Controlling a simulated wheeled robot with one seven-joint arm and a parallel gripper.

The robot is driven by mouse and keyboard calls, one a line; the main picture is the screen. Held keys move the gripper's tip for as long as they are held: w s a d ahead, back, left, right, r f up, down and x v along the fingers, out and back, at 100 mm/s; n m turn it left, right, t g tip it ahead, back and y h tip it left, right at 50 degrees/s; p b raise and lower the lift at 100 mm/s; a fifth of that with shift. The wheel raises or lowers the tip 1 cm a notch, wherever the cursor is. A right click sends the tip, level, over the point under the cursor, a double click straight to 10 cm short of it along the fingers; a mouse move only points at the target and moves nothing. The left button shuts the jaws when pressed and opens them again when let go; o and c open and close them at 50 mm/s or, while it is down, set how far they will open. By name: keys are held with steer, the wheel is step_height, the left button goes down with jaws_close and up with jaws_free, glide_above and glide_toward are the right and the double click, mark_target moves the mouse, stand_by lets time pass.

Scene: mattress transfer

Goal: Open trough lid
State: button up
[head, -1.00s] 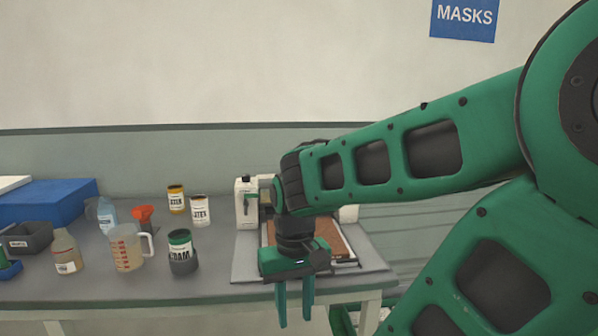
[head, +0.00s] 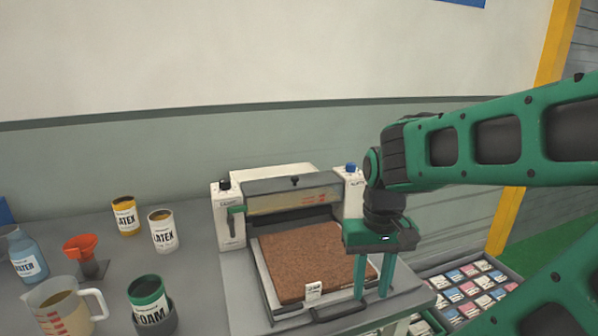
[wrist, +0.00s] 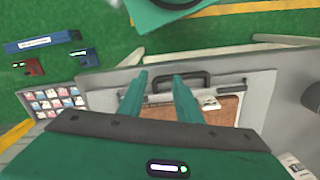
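A white machine (head: 231,219) stands on the bench with a trough (head: 293,203) across it. A dark grey lid (head: 265,186) with a small black knob (head: 294,181) lies over the trough and looks shut. My gripper (head: 373,290) points down in front of the machine's right side, over the right edge of the tray, apart from the lid. Its two green fingers are spread with nothing between them. The wrist view shows the open fingers (wrist: 160,80) near the tray's black handle (wrist: 180,82). The lid is not clear in the wrist view.
A brown slab (head: 305,255) lies in the tray below the trough. Latex cans (head: 163,232), a foam can (head: 148,297), a measuring jug (head: 62,310) and a red funnel (head: 82,246) stand to the left. A bin of small packets (head: 470,285) is at the right.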

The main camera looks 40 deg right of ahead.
steer(key=shift+o, duration=0.9)
steer(key=shift+d, duration=0.1)
steer(key=m+t+h, duration=0.1)
steer(key=t+h, duration=0.2)
steer(key=t, duration=0.1)
glide_toward(294, 179)
steer(key=x, duration=0.8)
steer(key=shift+w+d+r, duration=0.2)
steer(key=shift+w+d, duration=0.1)
jaws_close()
steer(key=shift+a, duration=0.15)
steer(key=shift+r, duration=0.1)
